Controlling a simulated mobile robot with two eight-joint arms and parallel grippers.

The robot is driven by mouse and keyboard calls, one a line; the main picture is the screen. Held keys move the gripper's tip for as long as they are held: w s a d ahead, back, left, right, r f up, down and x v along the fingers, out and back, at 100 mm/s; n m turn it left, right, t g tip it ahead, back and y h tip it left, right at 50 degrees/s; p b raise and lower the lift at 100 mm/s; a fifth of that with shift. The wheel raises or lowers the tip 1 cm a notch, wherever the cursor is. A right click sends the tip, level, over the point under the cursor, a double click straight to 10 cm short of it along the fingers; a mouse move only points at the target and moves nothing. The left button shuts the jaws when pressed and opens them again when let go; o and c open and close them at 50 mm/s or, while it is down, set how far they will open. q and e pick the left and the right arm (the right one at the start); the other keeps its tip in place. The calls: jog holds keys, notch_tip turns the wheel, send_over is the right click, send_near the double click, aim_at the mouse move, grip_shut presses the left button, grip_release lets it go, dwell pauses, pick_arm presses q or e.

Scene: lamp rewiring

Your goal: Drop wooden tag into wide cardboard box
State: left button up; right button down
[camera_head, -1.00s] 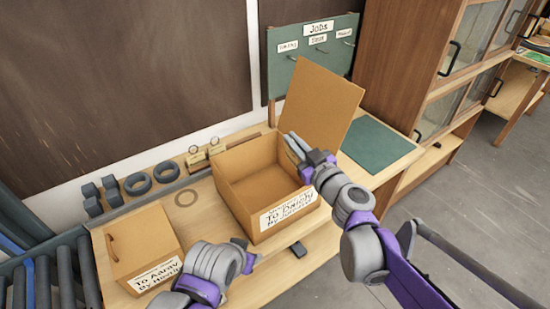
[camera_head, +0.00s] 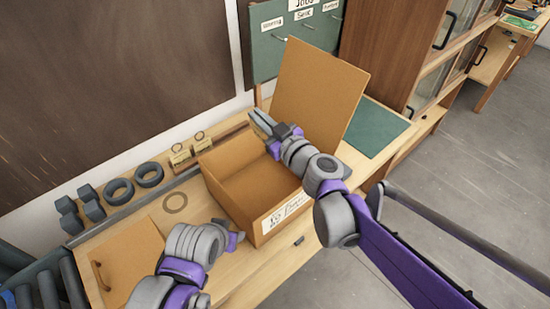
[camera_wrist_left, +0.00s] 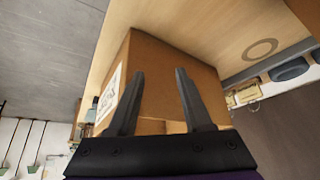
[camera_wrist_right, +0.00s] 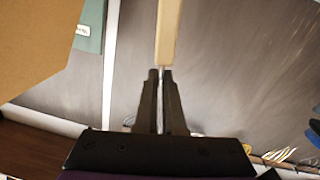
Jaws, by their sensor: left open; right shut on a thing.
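The wide cardboard box (camera_head: 240,214) stands open at the table's middle, its lid (camera_head: 318,92) raised at the back right and a white label on its front. My right gripper (camera_head: 258,120) is above the box's back part, left of the lid. In the right wrist view it is shut on the thin metal part of a pale wooden tag (camera_wrist_right: 169,30); the tag is not clear in the head view. My left gripper (camera_wrist_left: 160,75) is open and empty, close to the box's near left corner; the box also shows in the left wrist view (camera_wrist_left: 155,90).
Wooden tags with rings (camera_head: 180,157) and dark rings (camera_head: 149,174) sit along the back rail. A green hook board (camera_head: 290,45) stands behind; a green mat (camera_head: 374,128) lies at the right.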

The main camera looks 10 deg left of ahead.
pick_arm(q)
jog(key=s+f+b, duration=0.2)
jog(key=f, duration=0.1)
jog(key=shift+f, duration=0.25)
pick_arm(e)
notch_tip(320, 180, down, 4)
jog(key=shift+s, duration=0.1)
jog(key=c, duration=0.9)
grip_release()
jog(key=shift+c, duration=0.2)
pick_arm(q)
jog(key=shift+w+r, duration=0.1)
jog(key=shift+r, duration=0.05)
pick_arm(e)
jog(key=v, duration=1)
jog(key=shift+s+d, duration=0.25)
jog(key=shift+d, duration=0.05)
